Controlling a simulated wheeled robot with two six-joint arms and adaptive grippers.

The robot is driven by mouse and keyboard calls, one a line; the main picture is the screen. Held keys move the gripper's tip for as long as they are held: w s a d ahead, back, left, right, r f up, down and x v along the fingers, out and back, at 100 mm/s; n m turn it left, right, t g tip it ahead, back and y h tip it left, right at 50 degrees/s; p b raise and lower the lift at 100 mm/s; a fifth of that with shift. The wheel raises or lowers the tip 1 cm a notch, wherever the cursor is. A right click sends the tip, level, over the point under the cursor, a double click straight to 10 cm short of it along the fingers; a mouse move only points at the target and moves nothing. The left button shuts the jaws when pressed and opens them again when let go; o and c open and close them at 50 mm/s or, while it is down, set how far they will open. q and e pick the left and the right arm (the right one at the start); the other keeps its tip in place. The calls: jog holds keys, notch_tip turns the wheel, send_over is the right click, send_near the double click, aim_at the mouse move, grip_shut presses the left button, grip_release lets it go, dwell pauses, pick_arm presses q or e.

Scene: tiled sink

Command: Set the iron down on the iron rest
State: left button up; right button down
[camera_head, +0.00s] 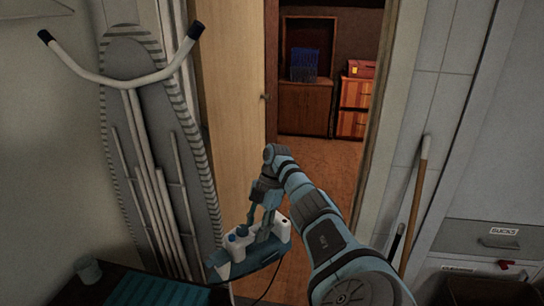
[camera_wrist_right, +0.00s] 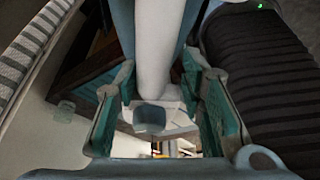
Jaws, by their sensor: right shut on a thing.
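The iron (camera_head: 240,268) is white and teal and hangs in the air in the lower middle of the head view. A dark cord trails down below it. My right gripper (camera_head: 262,218) is above the iron and shut on it. In the wrist view its two teal fingers (camera_wrist_right: 165,105) stand on either side of the iron's pale handle (camera_wrist_right: 155,50). A teal ribbed pad (camera_head: 155,290), which looks like the iron rest, lies on a dark surface at the lower left, left of the iron and apart from it. Its near part is cut off by the frame. My left gripper is not in view.
A small grey cup (camera_head: 88,270) stands beside the pad. A folded ironing board (camera_head: 135,60) leans on the wall behind. An open doorway is at centre. A wooden pole (camera_head: 416,195) and grey drawers (camera_head: 485,238) are at the right.

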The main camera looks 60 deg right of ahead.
jog(key=w+a+r+m+t+h+p, duration=0.1)
jog(key=w+a+r+m+p, duration=0.3)
jog(key=w+a, duration=0.65)
jog(key=w+a+f+m+t+h+p, duration=0.15)
jog(key=w+a+m, duration=0.5)
jog(key=a, duration=0.75)
notch_tip(320, 180, down, 8)
jog(key=b, duration=0.6)
jog(key=shift+w+d, duration=0.2)
jog(key=shift+w, duration=0.15)
jog(key=shift+f+y, duration=0.15)
jog(key=shift+y, duration=0.1)
jog(key=c, duration=1)
grip_release()
jog(key=shift+s, duration=0.1)
jog(key=shift+o, duration=0.2)
jog(key=v, duration=1.2)
jog(key=shift+s, duration=0.2)
